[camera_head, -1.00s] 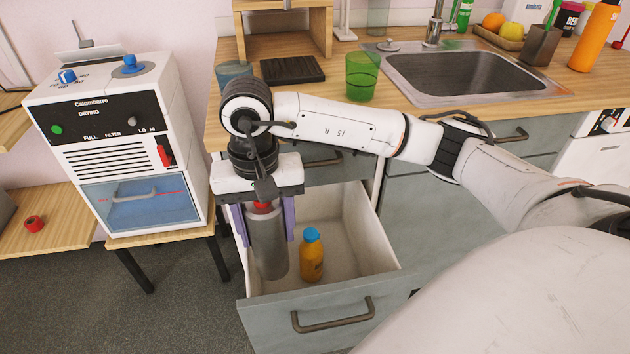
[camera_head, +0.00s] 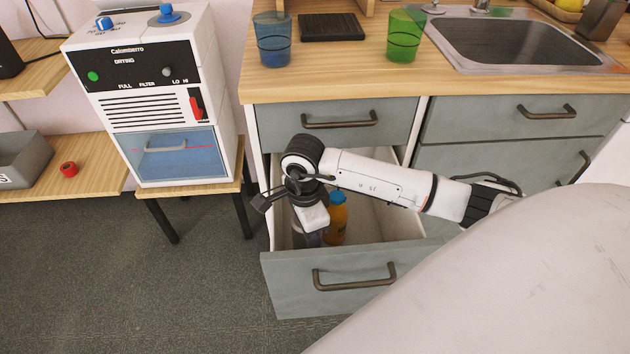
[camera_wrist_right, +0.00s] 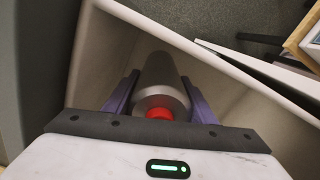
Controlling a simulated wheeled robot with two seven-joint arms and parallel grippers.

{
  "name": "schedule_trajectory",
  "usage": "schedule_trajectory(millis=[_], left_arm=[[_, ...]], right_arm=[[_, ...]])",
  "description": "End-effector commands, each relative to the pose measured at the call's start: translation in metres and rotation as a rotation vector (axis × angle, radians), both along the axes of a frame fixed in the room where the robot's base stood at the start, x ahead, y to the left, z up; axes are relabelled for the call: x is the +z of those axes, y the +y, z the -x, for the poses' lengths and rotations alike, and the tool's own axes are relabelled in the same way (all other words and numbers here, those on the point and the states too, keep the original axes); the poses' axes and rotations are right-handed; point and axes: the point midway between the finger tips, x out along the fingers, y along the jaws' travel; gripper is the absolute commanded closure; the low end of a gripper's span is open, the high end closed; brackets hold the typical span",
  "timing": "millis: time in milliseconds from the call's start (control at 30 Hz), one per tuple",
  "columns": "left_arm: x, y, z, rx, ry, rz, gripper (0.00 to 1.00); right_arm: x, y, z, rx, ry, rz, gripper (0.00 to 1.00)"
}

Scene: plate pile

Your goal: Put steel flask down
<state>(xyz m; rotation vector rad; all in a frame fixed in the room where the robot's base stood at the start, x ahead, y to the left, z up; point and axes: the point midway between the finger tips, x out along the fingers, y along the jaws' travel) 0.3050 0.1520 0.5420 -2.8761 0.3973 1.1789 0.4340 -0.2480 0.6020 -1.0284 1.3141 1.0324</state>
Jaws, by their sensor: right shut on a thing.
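The steel flask (camera_wrist_right: 161,82) is a grey metal cylinder with a red cap. In the right wrist view it lies between the two purple fingers of my right gripper (camera_wrist_right: 163,92), which is shut on it. In the head view the flask (camera_head: 309,238) is mostly hidden under my wrist, inside the open drawer (camera_head: 340,283). My right gripper's fingers are hidden in that view. I cannot tell whether the flask's base touches the drawer floor. My left gripper is not in view.
A yellow-orange bottle with a blue cap (camera_head: 336,218) stands in the drawer just right of the flask. The drawer's right part is clear. The counter above holds a blue glass (camera_head: 273,40) and a green glass (camera_head: 404,35). A drying machine (camera_head: 150,95) stands to the left.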

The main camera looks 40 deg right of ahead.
Motion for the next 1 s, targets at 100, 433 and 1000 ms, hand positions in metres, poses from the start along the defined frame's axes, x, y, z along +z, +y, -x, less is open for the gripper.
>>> schedule_trajectory(millis=[100,433,1000], left_arm=[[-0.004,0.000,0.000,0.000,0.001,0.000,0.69],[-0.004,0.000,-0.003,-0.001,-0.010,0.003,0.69],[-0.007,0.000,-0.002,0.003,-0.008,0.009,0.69]], right_arm=[[-0.018,0.000,-0.001,0.001,-0.001,-0.002,0.97],[-0.049,0.001,-0.001,0.002,-0.003,-0.002,0.97],[-0.066,0.000,-0.001,0.005,-0.002,-0.001,0.39]])
